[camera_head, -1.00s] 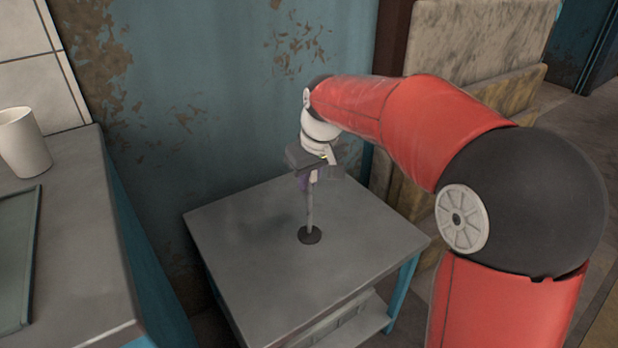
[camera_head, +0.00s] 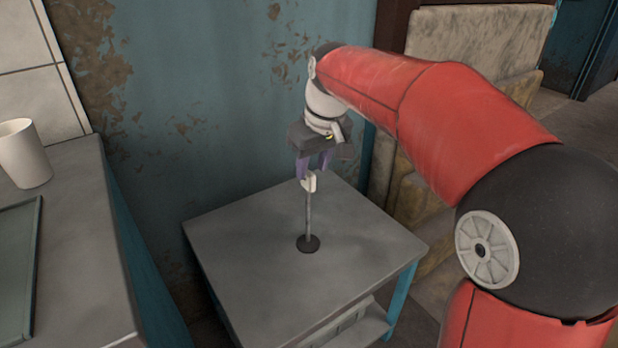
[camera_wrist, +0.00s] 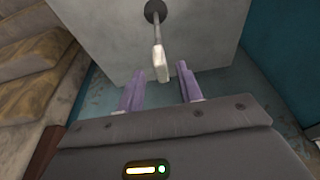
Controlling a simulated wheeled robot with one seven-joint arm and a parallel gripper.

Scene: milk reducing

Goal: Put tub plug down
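The tub plug (camera_head: 308,243) has a dark round base, a thin upright rod and a pale handle at the top. It stands upright on the small grey table (camera_head: 250,235). My gripper (camera_head: 313,172) is above the table at the top of the plug. In the wrist view, my gripper (camera_wrist: 160,88) has its two purple fingers apart with nothing between them.
A grey counter (camera_head: 85,240) with a white cup (camera_head: 24,153) and a flat green-grey tray (camera_head: 18,265) is at the left. A worn blue wall (camera_head: 210,90) stands behind the table. Stone-like slabs (camera_head: 470,45) stand at the back right. The tabletop around the plug is clear.

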